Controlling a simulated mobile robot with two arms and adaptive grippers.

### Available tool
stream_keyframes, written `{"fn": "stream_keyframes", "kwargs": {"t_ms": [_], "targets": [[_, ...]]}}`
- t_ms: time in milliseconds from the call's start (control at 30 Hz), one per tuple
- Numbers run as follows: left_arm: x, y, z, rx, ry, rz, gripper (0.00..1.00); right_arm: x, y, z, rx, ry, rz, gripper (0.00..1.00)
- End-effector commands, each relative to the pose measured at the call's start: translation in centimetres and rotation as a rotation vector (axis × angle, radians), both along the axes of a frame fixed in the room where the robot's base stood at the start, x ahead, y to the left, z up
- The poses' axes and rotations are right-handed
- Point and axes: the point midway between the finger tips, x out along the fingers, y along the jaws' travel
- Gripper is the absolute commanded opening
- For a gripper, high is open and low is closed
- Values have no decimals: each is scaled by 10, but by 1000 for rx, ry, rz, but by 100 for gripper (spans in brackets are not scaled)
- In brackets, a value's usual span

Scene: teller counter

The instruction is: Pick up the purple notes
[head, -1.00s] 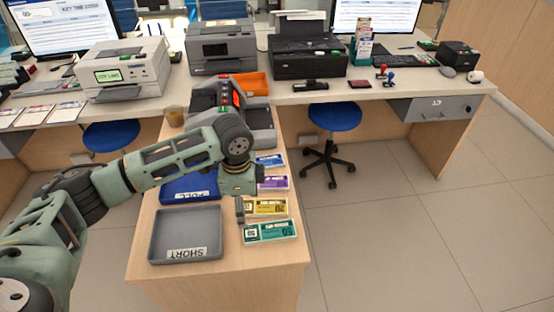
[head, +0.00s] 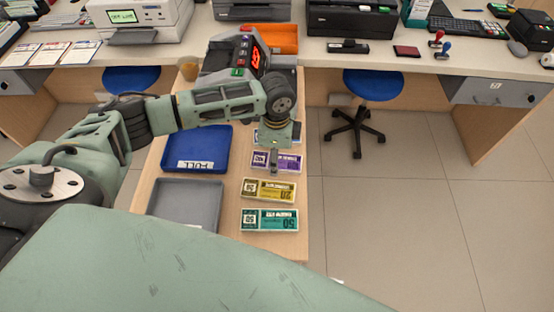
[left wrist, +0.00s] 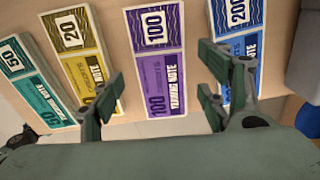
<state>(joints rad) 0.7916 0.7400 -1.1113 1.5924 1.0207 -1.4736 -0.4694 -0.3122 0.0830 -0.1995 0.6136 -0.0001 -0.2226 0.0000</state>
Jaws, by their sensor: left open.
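The purple notes (head: 289,163) lie in a column of note bundles on the wooden counter, between the blue notes and the yellow notes. My left gripper (head: 273,160) is above them, pointing down, open and empty. In the left wrist view the purple notes (left wrist: 158,72) show between the two spread fingers of the left gripper (left wrist: 157,95), apart from both. One finger overlaps the yellow notes (left wrist: 80,50) in that view, the other the blue notes (left wrist: 240,45). In the head view my gripper partly covers the blue notes. My right gripper is not in view.
Green notes (head: 270,220) lie at the near end of the column. A blue tray (head: 226,150) labelled FULL and a grey tray (head: 186,204) stand left of the notes. A counting machine (head: 232,58) and an orange bin (head: 284,38) are behind. Open floor lies right.

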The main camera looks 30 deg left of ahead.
Motion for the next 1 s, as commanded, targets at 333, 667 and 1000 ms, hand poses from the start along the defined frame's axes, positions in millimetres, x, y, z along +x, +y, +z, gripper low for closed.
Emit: {"fn": "stream_keyframes", "kwargs": {"t_ms": [333,667,1000], "targets": [[0,1,-16,1,-2,0,69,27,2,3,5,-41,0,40],[0,1,-16,1,-2,0,43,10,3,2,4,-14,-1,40],[1,1,-15,1,-2,0,19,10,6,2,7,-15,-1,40]]}}
